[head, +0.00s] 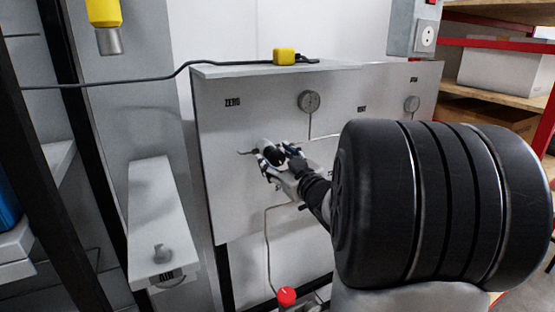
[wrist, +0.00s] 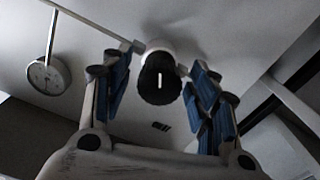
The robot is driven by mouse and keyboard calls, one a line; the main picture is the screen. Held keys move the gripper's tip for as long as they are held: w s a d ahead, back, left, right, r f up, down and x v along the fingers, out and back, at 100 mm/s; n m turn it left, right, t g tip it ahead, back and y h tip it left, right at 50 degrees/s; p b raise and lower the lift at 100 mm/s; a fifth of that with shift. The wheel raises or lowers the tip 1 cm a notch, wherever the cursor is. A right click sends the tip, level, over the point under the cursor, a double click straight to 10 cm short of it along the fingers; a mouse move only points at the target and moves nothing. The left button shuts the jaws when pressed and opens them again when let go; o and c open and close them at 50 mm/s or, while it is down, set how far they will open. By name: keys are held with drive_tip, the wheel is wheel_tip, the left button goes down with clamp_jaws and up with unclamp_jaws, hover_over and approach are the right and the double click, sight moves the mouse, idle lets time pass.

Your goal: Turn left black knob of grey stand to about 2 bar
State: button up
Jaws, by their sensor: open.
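The grey stand's upright panel (head: 225,190) faces me in the head view. The left black knob (wrist: 160,78) shows in the wrist view as a round knob with a white line that looks about upright. In the head view the knob (head: 271,147) is partly hidden by my fingers. My gripper (head: 277,156) is open at the panel, its blue-padded fingers to either side of the knob in the wrist view, with gaps between pads and knob. The left gauge (head: 308,101) is above right of the knob; its reading is too small to tell. It also shows in the wrist view (wrist: 46,78).
A second gauge (head: 411,104) is at the panel's right. A yellow block (head: 284,56) and a dark cable lie on the stand's top. A thin tube runs down below the knob toward a red knob (head: 287,296). A grey box labelled AIR (head: 155,215) stands left.

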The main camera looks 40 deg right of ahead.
drive_tip(key=v, duration=1.2)
drive_tip(key=shift+w, duration=0.15)
